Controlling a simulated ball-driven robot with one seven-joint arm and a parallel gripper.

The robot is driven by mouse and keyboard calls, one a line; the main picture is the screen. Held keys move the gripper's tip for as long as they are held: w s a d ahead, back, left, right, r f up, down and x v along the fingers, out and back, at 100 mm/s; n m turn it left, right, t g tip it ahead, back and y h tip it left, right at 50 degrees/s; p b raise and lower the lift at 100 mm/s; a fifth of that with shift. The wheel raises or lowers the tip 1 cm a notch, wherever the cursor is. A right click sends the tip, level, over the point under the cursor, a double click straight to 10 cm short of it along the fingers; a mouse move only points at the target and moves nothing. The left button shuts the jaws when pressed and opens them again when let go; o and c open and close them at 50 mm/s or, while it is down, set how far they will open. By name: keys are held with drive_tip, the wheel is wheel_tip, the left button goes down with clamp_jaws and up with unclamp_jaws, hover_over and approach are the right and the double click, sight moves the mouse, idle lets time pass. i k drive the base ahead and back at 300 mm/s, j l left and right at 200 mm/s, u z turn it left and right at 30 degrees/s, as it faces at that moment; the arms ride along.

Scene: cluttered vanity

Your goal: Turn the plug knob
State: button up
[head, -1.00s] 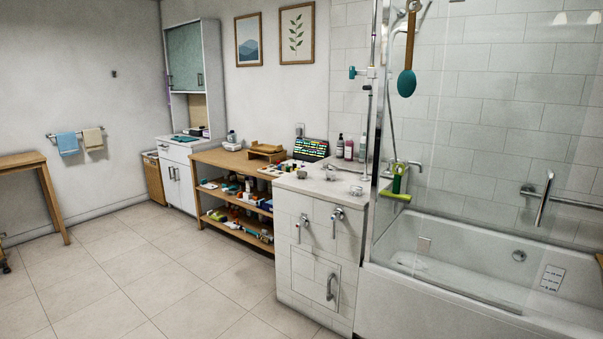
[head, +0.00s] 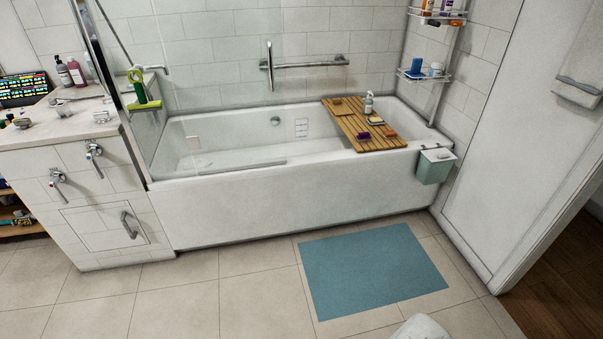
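The white bathtub (head: 330,188) stands along the back wall in the head view. A small round metal fitting (head: 275,121) sits on the tub's inner far wall, left of the middle. It looks like the plug knob, but it is too small to tell how it is turned. Lever handles (head: 92,150) and (head: 58,178) are on the tiled cabinet front left of the tub. My gripper is not in view.
A wooden bath tray (head: 352,122) with small items lies across the tub's right part. A glass screen borders the tub's left end. A green bin (head: 434,168) hangs at its right front corner. A blue mat (head: 372,270) lies on otherwise mostly clear floor.

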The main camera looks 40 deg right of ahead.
sight(25, 122)
drive_tip(key=i+j+u, duration=0.3)
drive_tip(key=i, duration=0.65)
drive_tip(key=i+j+u, duration=0.1)
drive_tip(key=i+u, duration=0.2)
drive_tip(key=i, duration=0.65)
